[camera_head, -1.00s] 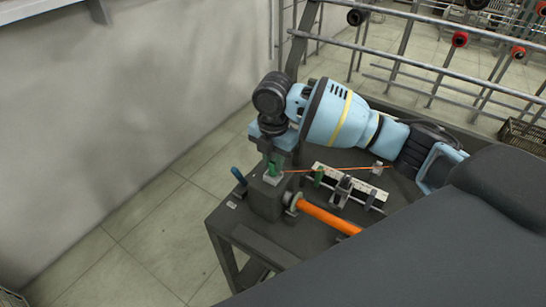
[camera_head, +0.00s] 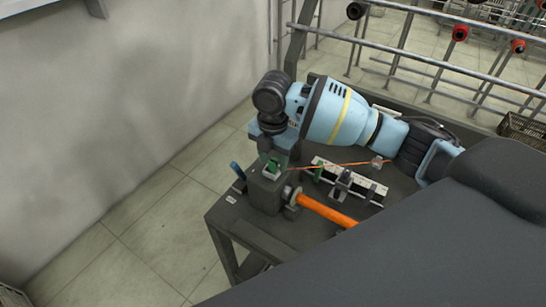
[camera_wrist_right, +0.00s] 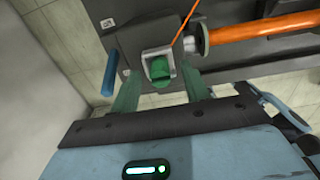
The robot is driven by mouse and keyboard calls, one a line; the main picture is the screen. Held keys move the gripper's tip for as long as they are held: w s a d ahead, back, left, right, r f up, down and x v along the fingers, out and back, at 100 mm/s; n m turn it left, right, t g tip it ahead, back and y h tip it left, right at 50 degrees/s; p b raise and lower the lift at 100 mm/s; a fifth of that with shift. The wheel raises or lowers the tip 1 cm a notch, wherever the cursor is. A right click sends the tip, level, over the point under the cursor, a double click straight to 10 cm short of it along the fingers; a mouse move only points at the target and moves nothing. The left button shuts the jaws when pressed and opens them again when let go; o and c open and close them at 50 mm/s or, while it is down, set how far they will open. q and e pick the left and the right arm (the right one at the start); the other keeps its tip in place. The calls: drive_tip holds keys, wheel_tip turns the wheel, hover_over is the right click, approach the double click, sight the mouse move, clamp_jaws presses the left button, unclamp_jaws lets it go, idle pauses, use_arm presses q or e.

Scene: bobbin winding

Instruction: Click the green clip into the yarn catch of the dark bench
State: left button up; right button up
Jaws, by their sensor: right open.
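The green clip (camera_wrist_right: 159,70) sits in the light grey yarn catch (camera_wrist_right: 146,58) on the dark bench (camera_wrist_right: 128,27), in the right wrist view. Whether it is fully clicked in cannot be told. In the head view the clip (camera_head: 272,166) is small on the bench's end block (camera_head: 264,196). My right gripper (camera_wrist_right: 156,84) is open, its two green fingers apart on either side of the clip. In the head view the gripper (camera_head: 274,153) points down over the block. My left gripper is not in view.
An orange yarn (camera_head: 335,165) runs from the catch area rightward across the bench. An orange roller (camera_head: 328,212) and a rail with small holders (camera_head: 350,184) are beside the block. A blue handle (camera_head: 238,170) stands at its left. A metal rack is behind.

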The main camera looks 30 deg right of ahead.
wheel_tip(320, 180, up, 8)
drive_tip(key=shift+f, duration=0.1)
idle(0.5)
drive_tip(key=shift+f, duration=0.1)
idle(0.5)
